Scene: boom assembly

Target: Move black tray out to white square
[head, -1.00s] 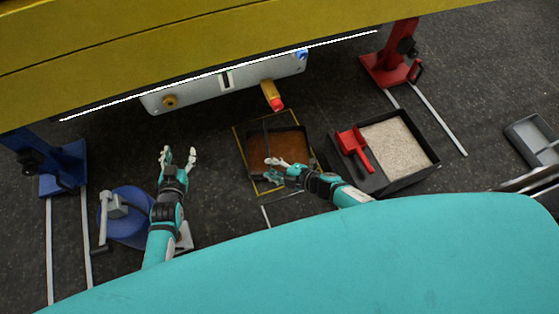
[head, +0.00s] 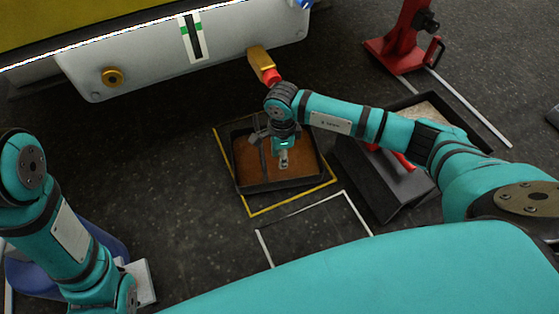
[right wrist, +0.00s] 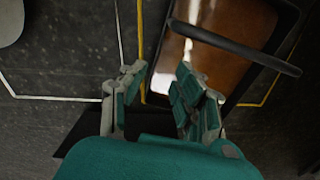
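The black tray (head: 285,185) holds brown liquid and sits inside a yellow outlined square (head: 292,199) on the floor. The white outlined square (head: 300,211) is on the floor just nearer to me and looks empty. My right gripper (head: 283,160) is over the tray in the head view and hides part of it. The tray's dark handle bar (right wrist: 235,46) crosses the brown liquid to the right of the fingers. My left gripper is out of view; only its arm shows at the left.
A yellow part with a red tip (head: 262,66) hangs from the pale beam (head: 150,62) above the tray's far side. A black box with a red scoop (head: 393,201) stands to the right, partly behind my right arm. A red stand (head: 400,45) is at back right.

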